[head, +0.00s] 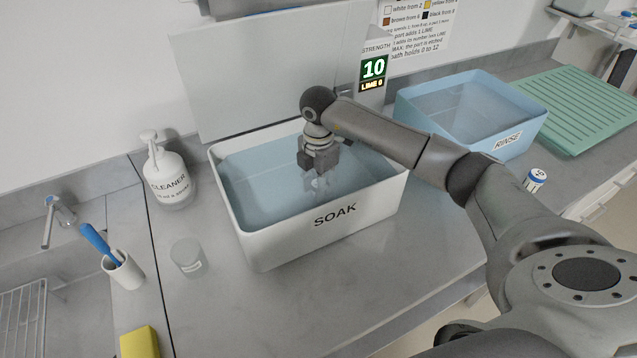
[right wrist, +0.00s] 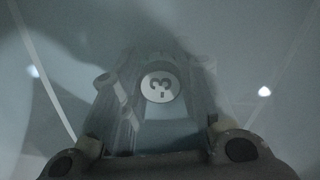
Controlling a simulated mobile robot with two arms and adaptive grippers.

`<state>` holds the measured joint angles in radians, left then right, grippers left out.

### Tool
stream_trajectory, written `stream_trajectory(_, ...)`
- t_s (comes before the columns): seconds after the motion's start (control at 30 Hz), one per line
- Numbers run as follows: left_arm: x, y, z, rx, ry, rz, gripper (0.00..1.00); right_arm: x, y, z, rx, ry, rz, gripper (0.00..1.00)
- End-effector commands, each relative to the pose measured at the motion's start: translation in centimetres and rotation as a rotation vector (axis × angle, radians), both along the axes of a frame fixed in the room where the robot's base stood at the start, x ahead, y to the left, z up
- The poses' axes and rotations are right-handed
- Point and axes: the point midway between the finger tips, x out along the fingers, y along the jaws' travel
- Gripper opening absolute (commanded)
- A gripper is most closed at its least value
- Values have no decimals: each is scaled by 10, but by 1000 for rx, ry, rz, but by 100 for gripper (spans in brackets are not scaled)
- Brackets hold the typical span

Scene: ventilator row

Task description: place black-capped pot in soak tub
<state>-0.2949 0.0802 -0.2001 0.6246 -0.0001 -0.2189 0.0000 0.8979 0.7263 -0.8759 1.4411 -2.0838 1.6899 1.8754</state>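The soak tub (head: 255,247) is a white-walled basin marked SOAK, with bluish liquid, in the middle of the head view. My right gripper (head: 318,172) points down into it, inside the walls. A small pale, clear shape shows just below the fingers, too unclear to name. In the right wrist view a round pale disc marked 3 (right wrist: 160,87) lies between my right gripper's fingers (right wrist: 160,80). The view is dim, and I cannot tell whether the fingers press on it. No black cap can be made out. My left gripper is out of view.
An empty-looking clear beaker (head: 187,256) and a cleaner bottle (head: 167,178) stand left of the tub. The blue rinse tub (head: 513,138) and green rack (head: 580,110) are at right. A small labelled pot (head: 535,180) stands near the right edge. A display (head: 373,68) reads 10.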

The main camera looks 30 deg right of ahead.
Motion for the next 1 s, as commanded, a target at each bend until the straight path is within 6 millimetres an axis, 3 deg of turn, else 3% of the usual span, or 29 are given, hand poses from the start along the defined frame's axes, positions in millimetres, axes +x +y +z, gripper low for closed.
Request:
stream_trajectory(0.17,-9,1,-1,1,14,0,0,0,0,0,0,1,0,51)
stream_trajectory(0.57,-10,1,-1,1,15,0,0,1,0,7,-1,-1,0,51)
stream_trajectory(1.0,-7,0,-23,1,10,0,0,1,0,94,0,-4,0,51)
